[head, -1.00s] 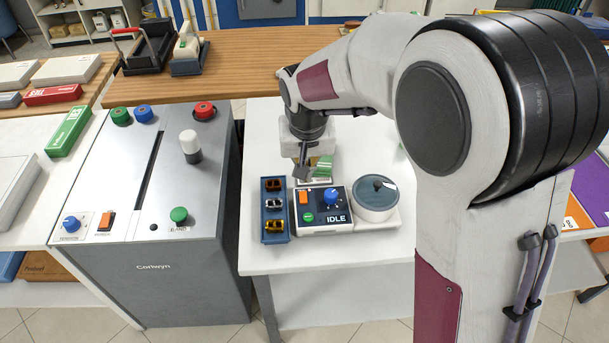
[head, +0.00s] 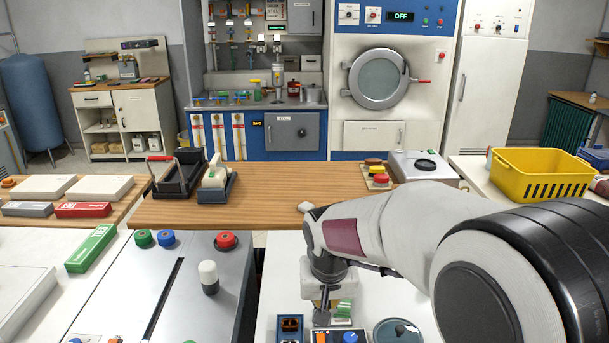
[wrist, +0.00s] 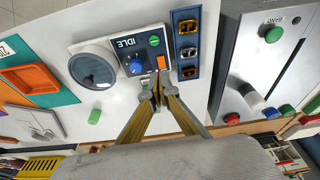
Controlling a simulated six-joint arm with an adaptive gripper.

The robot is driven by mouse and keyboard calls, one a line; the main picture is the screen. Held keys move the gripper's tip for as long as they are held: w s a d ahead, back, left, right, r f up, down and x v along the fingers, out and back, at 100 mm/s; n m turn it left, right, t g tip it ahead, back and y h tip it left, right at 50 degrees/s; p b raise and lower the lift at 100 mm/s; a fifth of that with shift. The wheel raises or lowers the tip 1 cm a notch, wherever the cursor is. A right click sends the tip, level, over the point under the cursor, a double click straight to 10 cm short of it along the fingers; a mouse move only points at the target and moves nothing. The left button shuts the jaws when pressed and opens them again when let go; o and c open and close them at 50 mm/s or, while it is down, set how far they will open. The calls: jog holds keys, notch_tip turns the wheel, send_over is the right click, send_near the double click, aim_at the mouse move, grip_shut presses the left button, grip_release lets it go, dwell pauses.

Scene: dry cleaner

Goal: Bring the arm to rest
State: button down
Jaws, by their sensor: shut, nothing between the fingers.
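My gripper (head: 321,318) is shut and empty. It points down over the white table (head: 275,300), just behind a small control box (head: 350,337) at the bottom of the head view. In the wrist view the fingertips (wrist: 158,88) are together, in front of the orange switch of the control box (wrist: 134,62), whose display reads IDLE. I cannot tell whether they touch it. My arm bends in from the right of the head view.
A blue tray with small coloured clips (wrist: 187,72) and a round lidded pot (wrist: 93,69) flank the control box. A grey machine (head: 120,285) stands left. Behind is a wooden counter (head: 280,195) with a hand-held tool; a yellow basket (head: 540,175) stands right.

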jog(key=s+d+r+t, duration=0.1)
jog(key=s+d+r, duration=0.2)
jog(key=s, duration=0.5)
jog(key=s+d+r+t, duration=0.1)
jog(key=s+d+r, duration=0.2)
jog(key=s, duration=0.6)
jog(key=s+d+r+t, duration=0.1)
jog(key=s+d+r, duration=0.3)
jog(key=s, duration=0.5)
jog(key=shift+d, duration=1)
jog(key=shift+a, duration=0.1)
dwell(2.3)
